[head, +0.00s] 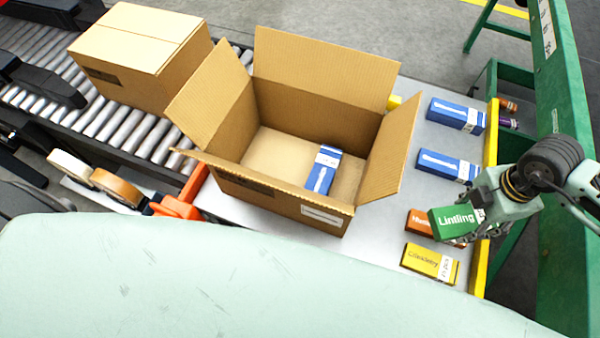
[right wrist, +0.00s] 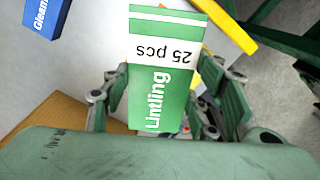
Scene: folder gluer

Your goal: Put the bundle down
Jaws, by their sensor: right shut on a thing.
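My right gripper (head: 478,222) is shut on a green carton marked "Lintling" (head: 452,220). It holds the carton above the right part of the grey table, over an orange carton (head: 418,222) that is partly hidden. In the right wrist view, the green carton (right wrist: 160,70) sits between the fingers of the right gripper (right wrist: 165,105), with its "25 pcs" label showing. An open cardboard box (head: 270,192) stands left of the gripper, with one blue carton (head: 322,172) inside on its floor. My left gripper is not in view.
Two blue cartons (head: 455,114) (head: 447,165) and a yellow carton (head: 430,262) lie on the table along its yellow edge (head: 491,140). A closed box (head: 140,55) stands on the roller conveyor (head: 125,130). A green frame (head: 560,90) rises at right. The open box has free floor.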

